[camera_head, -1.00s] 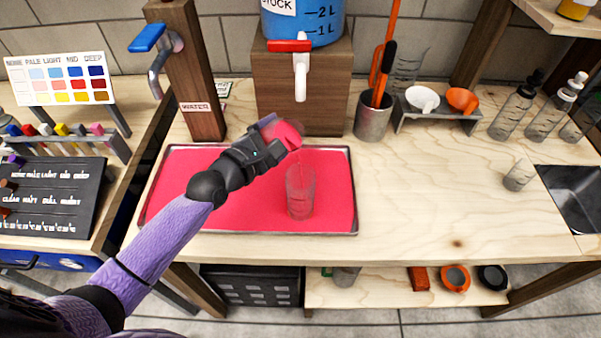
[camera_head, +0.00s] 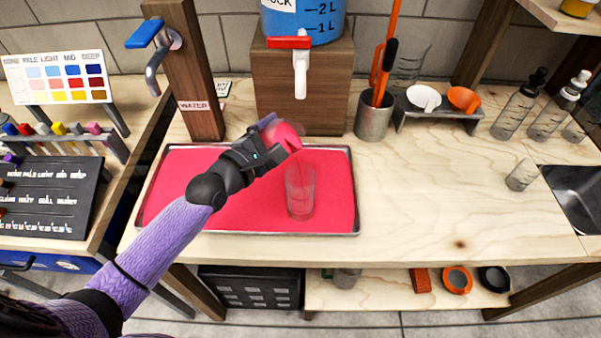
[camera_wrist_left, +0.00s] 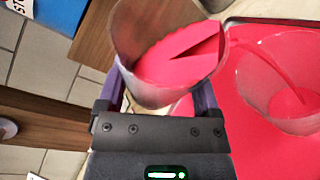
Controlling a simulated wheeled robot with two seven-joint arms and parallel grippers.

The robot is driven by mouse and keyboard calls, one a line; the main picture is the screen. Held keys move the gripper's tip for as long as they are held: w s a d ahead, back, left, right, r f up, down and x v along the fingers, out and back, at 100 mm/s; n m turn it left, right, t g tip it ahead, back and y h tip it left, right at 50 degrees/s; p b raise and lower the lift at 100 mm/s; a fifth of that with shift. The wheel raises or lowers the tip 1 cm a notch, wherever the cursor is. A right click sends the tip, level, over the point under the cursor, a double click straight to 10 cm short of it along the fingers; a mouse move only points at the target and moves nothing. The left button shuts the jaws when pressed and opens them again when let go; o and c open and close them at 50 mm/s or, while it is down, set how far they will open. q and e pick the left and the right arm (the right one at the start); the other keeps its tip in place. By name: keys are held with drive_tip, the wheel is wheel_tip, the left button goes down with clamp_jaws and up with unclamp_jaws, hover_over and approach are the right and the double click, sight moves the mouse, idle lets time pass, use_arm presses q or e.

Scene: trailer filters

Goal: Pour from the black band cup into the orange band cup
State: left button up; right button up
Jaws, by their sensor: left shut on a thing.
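My left gripper (camera_head: 272,146) is shut on a clear cup (camera_wrist_left: 150,85) holding pink-red liquid (camera_wrist_left: 180,65). The cup is tilted above the tray, its mouth toward a second clear cup (camera_head: 300,200). In the left wrist view a thin pink stream runs from the tilted lip into this second cup (camera_wrist_left: 262,85), where some pink liquid lies at the bottom. The second cup stands upright on the tray, apart from the gripper. I cannot make out a black or orange band on either cup. My right gripper is not in view.
The metal tray (camera_head: 250,233) has a pink-red floor. Behind it stand a wooden block with a blue tank (camera_head: 315,25) and a water post (camera_head: 195,75). A steel holder (camera_head: 373,122) and a small glass (camera_head: 522,175) are to the right. The bench between is clear.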

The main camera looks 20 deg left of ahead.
use_arm(q)
drive_tip(key=shift+f+m+b, duration=0.3)
drive_tip(key=shift+f+b, duration=0.05)
drive_tip(key=shift+b, duration=0.3)
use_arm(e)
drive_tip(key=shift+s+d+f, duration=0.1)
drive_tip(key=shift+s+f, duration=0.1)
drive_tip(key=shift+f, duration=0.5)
use_arm(q)
drive_tip(key=shift+f+t+b, duration=0.3)
drive_tip(key=shift+f+b, duration=0.05)
drive_tip(key=shift+b, duration=0.25)
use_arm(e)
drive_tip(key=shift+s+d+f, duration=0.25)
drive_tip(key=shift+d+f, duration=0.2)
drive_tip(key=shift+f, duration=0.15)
use_arm(q)
drive_tip(key=shift+m, duration=0.4)
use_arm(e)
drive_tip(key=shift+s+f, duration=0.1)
